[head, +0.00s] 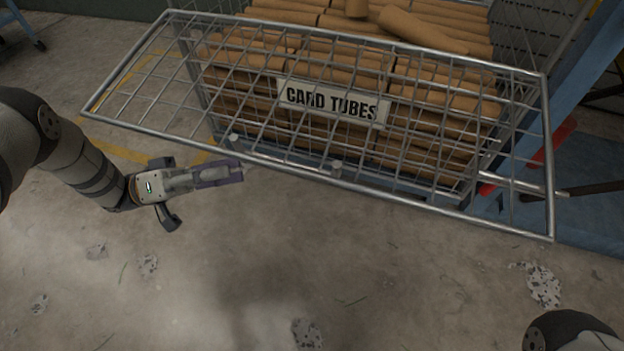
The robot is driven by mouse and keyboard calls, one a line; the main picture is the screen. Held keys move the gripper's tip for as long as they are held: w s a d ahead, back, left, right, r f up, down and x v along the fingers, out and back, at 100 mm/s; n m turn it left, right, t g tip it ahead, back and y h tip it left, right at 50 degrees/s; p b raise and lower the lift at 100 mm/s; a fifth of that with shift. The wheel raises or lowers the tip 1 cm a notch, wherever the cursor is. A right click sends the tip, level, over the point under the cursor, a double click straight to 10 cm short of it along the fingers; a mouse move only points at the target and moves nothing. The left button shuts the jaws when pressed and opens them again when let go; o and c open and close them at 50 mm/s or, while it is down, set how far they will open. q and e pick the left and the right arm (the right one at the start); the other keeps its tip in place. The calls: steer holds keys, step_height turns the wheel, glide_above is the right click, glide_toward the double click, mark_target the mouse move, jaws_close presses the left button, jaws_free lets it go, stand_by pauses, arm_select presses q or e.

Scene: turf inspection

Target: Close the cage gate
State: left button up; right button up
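The cage gate (440,205) is a grey wire-mesh panel with a tubular frame. In the head view it slants across the front of a cage filled with brown card tubes (250,58). Its near edge juts toward me, over the floor. A "CARD TUBES" sign (333,103) shows amid the mesh. My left gripper (240,172) points right, its purple-padded fingertips close below the gate's near bar in the picture. I cannot tell whether they touch it. The fingers are seen side-on, so their opening is unclear. My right gripper is out of view; only a dark part of my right arm shows at bottom right.
A blue metal frame (572,75) stands right of the cage, with a red part (553,142) and a dark bar (590,188) near it. The concrete floor (240,270) in front is clear apart from flat speckled patches.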

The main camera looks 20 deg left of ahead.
mark_target(284, 163)
arm_select(q)
steer(key=shift+m+g+h, duration=0.3)
steer(key=shift+m+g, duration=0.2)
steer(key=shift+g, duration=0.2)
steer(key=x, duration=1.1)
steer(key=shift+d+r+p, duration=0.15)
steer(key=shift+r+p, duration=0.05)
steer(key=shift+p, duration=0.15)
jaws_close()
